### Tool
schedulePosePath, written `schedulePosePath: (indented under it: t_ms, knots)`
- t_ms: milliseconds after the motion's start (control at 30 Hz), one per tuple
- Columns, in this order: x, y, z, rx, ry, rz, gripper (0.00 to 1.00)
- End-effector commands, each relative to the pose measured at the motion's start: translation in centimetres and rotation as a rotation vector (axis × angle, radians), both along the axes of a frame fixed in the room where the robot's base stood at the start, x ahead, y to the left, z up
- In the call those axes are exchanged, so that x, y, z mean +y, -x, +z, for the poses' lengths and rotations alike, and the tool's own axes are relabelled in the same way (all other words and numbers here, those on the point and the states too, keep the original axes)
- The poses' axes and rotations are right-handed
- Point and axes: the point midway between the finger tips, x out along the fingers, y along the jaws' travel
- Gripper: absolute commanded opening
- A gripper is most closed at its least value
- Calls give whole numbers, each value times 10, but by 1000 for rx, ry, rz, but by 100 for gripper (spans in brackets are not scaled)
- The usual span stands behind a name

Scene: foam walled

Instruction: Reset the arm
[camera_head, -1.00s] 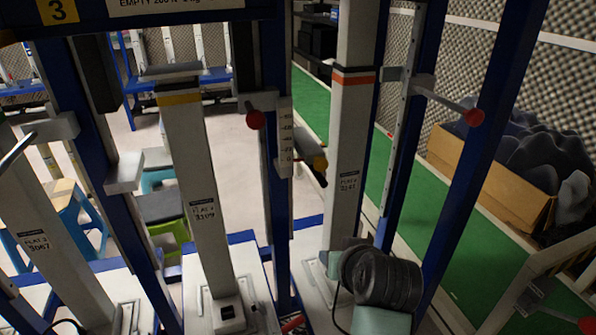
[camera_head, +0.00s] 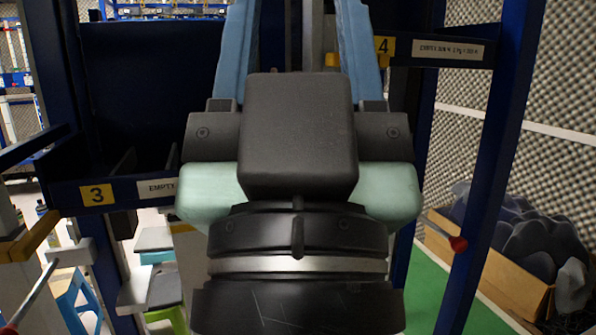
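My gripper (camera_head: 298,14) fills the middle of the head view, pointing up and away. Its two light-blue fingers stand wide apart with nothing held between them. The black gripper body and the pale-green and black wrist show below the fingers. My arm hides much of the frame behind it.
A dark blue frame with shelf bays stands close ahead, labelled 3 (camera_head: 96,195) on the left and 4 (camera_head: 384,46) on the right. A cardboard box (camera_head: 490,262) of dark foam pieces sits at the right. Green flooring (camera_head: 428,290) shows beside it.

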Motion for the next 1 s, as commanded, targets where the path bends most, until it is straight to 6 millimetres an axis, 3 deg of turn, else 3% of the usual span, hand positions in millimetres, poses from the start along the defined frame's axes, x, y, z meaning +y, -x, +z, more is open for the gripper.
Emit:
schedulePosePath:
  t_ms: [33, 300, 500, 700, 1000]
  knots:
    - [0, 0, 34, 1, 0, 0, 53]
    - [0, -1, 118, 3, 0, 1, 53]
    - [1, -1, 169, 4, 1, 2, 53]
    - [1, -1, 188, 5, 1, 2, 53]
    - [1, -1, 187, 4, 1, 2, 53]
